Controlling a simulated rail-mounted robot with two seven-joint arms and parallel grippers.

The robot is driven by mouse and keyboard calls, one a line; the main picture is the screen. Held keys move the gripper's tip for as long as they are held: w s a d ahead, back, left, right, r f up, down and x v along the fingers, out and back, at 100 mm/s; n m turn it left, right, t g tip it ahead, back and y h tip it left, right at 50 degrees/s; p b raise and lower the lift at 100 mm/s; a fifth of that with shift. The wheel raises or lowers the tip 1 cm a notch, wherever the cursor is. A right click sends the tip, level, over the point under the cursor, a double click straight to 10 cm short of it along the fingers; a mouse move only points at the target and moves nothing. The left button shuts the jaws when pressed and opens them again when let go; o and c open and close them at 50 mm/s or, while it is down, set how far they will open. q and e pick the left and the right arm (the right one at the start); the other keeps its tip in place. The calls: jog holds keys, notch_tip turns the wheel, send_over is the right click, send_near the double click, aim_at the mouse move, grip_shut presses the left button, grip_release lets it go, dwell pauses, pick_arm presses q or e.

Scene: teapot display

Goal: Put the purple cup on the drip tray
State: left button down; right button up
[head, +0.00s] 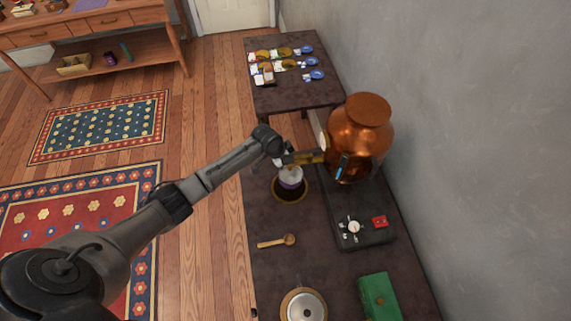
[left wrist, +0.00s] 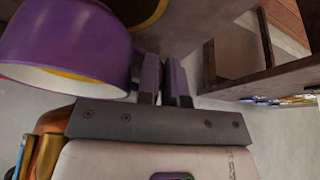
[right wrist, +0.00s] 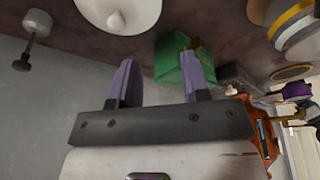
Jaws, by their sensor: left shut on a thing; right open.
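The purple cup (head: 291,184), white inside, is below the brass spigot of the copper urn (head: 362,125). It is over or on a dark round disc with a gold rim, which looks like the drip tray (head: 290,201). My left gripper (head: 281,161) is shut beside the cup. In the left wrist view the cup (left wrist: 65,45) is large, and the left fingers (left wrist: 164,82) are close together at its side. What lies between them is hidden. The cup (right wrist: 297,90) also shows close to the disc in the right wrist view; any gap is unclear. My right gripper (right wrist: 160,80) is open and empty.
A wooden spoon (head: 277,241), a green box (head: 379,297) and a white round item (head: 303,306) are on the dark table nearer me. A black slab (head: 360,227) with a red block lies right of the disc. Several small items stand on the far table (head: 300,95).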

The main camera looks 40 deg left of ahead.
pick_arm(q)
jog(key=shift+s+f, duration=0.1)
jog(key=shift+f, duration=1.45)
pick_arm(e)
jog(key=shift+f, duration=0.35)
pick_arm(q)
jog(key=shift+f, duration=0.15)
jog(key=c, duration=1.3)
grip_release()
jog(key=shift+o, duration=0.2)
